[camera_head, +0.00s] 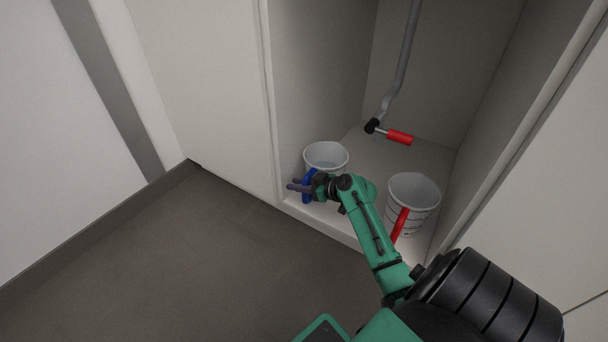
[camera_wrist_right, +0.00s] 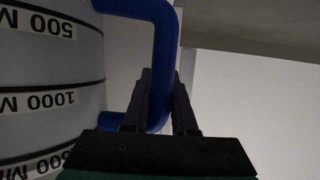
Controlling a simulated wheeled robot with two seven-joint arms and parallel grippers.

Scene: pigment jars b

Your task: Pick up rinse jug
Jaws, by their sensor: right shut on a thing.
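A white jug with a blue handle (camera_head: 326,156) stands upright on the cabinet floor at the front left of the opening. In the right wrist view the same jug (camera_wrist_right: 50,72) shows black volume marks, upside down in the picture, and its blue handle (camera_wrist_right: 165,35). My right gripper (camera_head: 293,187) is at the front of this jug, shut on the blue handle; its two fingers (camera_wrist_right: 161,95) lie on either side of the handle's bar. The arm hides the jug's lower right side. A second white jug with a red handle (camera_head: 415,188) stands to the right. My left gripper is not in view.
The cabinet's left wall (camera_head: 310,80) is close to the blue-handled jug. A grey pipe (camera_head: 406,50) with a red lever (camera_head: 400,138) comes down at the back. The cabinet floor has a low front edge. The dark room floor (camera_head: 180,260) in front is clear.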

